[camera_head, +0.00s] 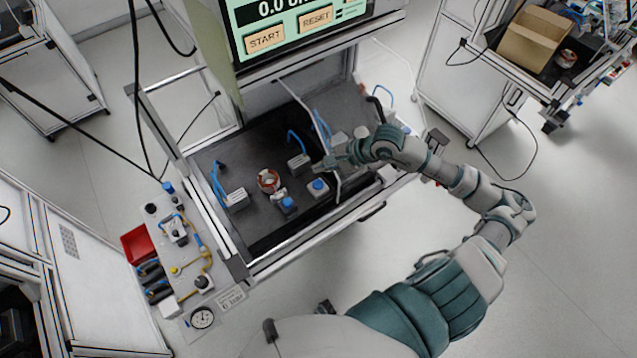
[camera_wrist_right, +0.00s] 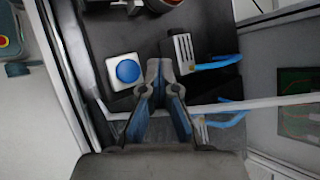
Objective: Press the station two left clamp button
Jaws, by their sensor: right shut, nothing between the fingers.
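Two blue-capped buttons sit near the front of the black work surface in the head view: one on a white box (camera_head: 318,186), and one to its left (camera_head: 288,203). I cannot tell from any label which is the station two left clamp button. The white-boxed button also shows in the right wrist view (camera_wrist_right: 128,70), left of the fingertips. My right gripper (camera_head: 322,166) is shut and empty, above the surface just behind that button and apart from it. Its fingers (camera_wrist_right: 160,68) show in the wrist view. My left gripper is not in view.
A copper-wound stator (camera_head: 268,181) lies between two grey clamps with blue hoses, the left (camera_head: 236,198) and the right (camera_head: 298,162). A white bar (camera_wrist_right: 250,104) crosses beneath the gripper. A screen (camera_head: 300,22) stands behind. A red bin (camera_head: 137,244) stands left.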

